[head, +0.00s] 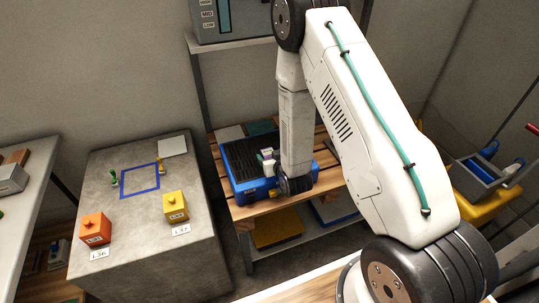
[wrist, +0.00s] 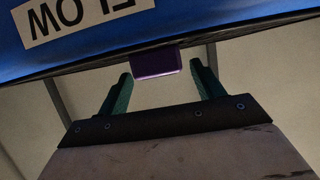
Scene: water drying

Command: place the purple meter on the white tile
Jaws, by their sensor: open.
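A purple block, which looks like the purple meter (wrist: 157,62), shows in the wrist view below the edge of a blue case. My gripper (wrist: 161,72) is open, with one green finger to each side of the block and no clear contact. In the head view my gripper (head: 267,158) is over the blue case and hides most of what is there. A pale square tile (head: 172,147), which looks like the white tile, lies at the back of the concrete block, to the left of the case.
The blue case (head: 240,185) with a dark ribbed top sits on a slatted wooden bench (head: 325,183). The concrete block (head: 135,215) bears an orange meter (head: 95,228), a yellow meter (head: 175,206) and a blue square outline (head: 139,180). A grey shelf post (head: 200,85) stands between.

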